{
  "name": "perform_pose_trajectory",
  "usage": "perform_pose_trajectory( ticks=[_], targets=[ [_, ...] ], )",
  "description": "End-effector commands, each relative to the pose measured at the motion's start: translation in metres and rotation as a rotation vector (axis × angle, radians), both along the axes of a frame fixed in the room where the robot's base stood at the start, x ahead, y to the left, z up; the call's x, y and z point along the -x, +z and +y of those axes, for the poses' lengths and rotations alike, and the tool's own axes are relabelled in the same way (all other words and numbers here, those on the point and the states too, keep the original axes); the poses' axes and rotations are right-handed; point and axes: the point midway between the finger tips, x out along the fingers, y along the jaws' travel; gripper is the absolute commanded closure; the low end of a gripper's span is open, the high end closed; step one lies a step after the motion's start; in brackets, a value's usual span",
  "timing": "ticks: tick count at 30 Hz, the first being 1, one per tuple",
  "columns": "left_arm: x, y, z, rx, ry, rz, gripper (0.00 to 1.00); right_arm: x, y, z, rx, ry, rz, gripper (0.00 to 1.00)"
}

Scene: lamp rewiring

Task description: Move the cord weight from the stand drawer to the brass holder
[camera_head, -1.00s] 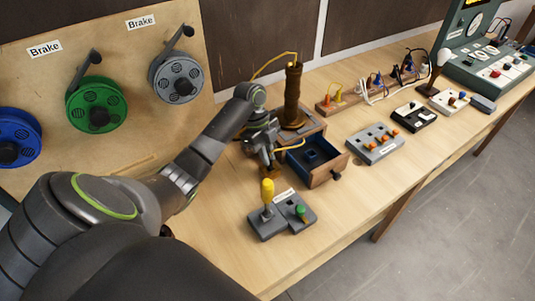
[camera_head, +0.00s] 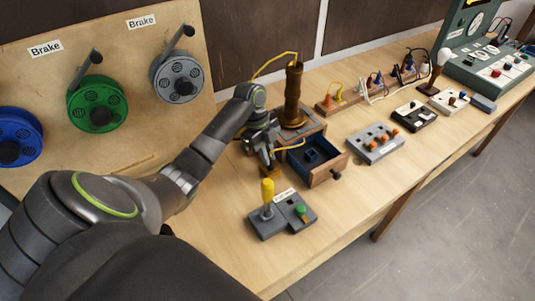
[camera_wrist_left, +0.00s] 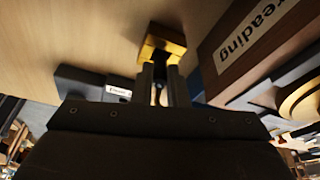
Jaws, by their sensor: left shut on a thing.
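My left gripper (camera_head: 268,163) is low over the table, just left of the lamp stand and its drawer. The brass holder (camera_head: 270,173) is right under its fingertips, partly hidden by them. In the left wrist view the brass holder (camera_wrist_left: 160,43) shows as a yellow notched block at the finger ends. The gripper is shut on a small dark piece (camera_wrist_left: 158,92), seemingly the cord weight, mostly hidden between the fingers. I cannot tell whether it touches the holder. The stand drawer (camera_head: 329,172) is pulled open, with a dark blue piece inside. My right gripper is not in view.
The wooden stand (camera_head: 307,127) carries a dark brown lamp column (camera_head: 293,95) with a yellow cord. A grey box with orange knobs (camera_head: 376,144) is right of the drawer.

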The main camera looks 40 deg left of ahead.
Motion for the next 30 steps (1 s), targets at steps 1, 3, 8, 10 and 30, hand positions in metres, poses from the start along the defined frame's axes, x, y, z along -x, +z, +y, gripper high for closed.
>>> perform_pose_trajectory(
  ticks=[1, 3, 8, 10, 30],
  targets=[
    [0.0000, -0.0011, -0.0001, 0.000, 0.000, 0.000, 1.00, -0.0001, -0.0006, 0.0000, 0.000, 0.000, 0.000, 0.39],
    [0.0000, -0.0020, -0.0001, 0.000, 0.000, 0.000, 1.00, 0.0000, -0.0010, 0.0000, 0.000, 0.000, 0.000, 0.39],
    [0.0000, -0.0040, -0.0001, 0.000, 0.000, 0.000, 1.00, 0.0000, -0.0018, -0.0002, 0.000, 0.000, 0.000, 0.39],
    [0.0000, -0.0048, 0.0000, 0.000, 0.000, 0.000, 1.00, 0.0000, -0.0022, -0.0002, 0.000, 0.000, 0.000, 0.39],
    [0.0000, -0.0088, -0.0001, 0.000, 0.000, 0.000, 0.61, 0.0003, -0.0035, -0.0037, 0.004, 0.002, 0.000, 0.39]
  ],
)
